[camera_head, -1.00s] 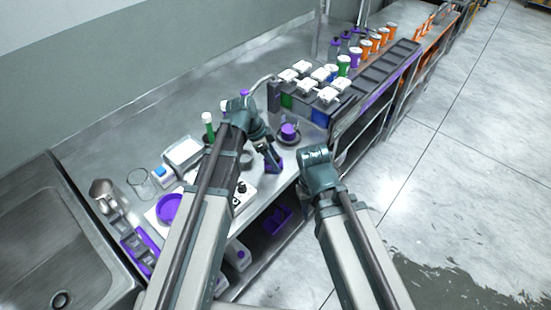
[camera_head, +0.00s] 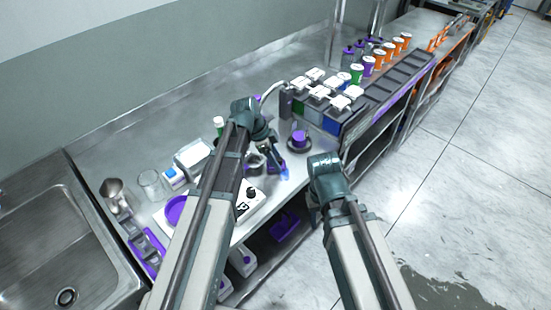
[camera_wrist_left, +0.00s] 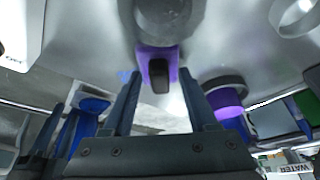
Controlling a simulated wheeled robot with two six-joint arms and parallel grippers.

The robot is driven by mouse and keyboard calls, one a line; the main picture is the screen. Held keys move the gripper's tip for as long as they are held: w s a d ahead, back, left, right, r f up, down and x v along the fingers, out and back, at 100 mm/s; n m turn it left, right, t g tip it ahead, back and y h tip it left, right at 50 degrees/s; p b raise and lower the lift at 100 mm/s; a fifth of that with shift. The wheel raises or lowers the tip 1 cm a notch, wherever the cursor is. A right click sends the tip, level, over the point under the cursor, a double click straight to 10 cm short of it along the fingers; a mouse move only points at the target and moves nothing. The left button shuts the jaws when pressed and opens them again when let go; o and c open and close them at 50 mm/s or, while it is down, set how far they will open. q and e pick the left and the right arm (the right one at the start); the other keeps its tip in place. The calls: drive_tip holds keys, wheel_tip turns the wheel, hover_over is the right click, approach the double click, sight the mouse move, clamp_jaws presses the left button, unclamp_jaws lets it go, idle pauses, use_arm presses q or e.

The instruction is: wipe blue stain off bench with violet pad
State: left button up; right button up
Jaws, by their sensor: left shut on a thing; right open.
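My left gripper (camera_head: 275,164) reaches down to the steel bench near its front edge. It is shut on the violet pad (camera_wrist_left: 157,60), which has a dark grip and shows between the fingertips in the left wrist view. In the head view the pad is mostly hidden by the gripper. The blue stain (camera_head: 285,174) is a small bright smear on the bench just beside the gripper, toward the front edge. It also shows faintly in the left wrist view (camera_wrist_left: 124,76), left of the pad. My right arm is bent off the bench's front; its fingers are hidden.
A violet-topped round item (camera_head: 299,139) stands just right of the left gripper. A dark rack (camera_head: 325,107) with white-lidded parts stands behind it. A white scale (camera_head: 192,157), a glass beaker (camera_head: 150,183) and a violet dish (camera_head: 177,211) are to the left, beside the sink (camera_head: 55,245).

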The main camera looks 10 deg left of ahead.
sight(285, 168)
use_arm(q)
drive_tip(key=shift+s+d+f, duration=0.15)
drive_tip(key=shift+s+d, duration=0.95)
drive_tip(key=shift+d, duration=0.3)
drive_tip(key=shift+s+d, duration=0.5)
drive_tip(key=shift+d, duration=0.3)
drive_tip(key=shift+s+d, duration=0.5)
drive_tip(key=shift+d, duration=0.25)
drive_tip(key=shift+s+f, duration=0.1)
drive_tip(key=shift+a, duration=0.1)
drive_tip(key=shift+w+a, duration=0.6)
drive_tip(key=shift+a, duration=0.2)
drive_tip(key=shift+w+a, duration=0.6)
drive_tip(key=shift+a, duration=0.2)
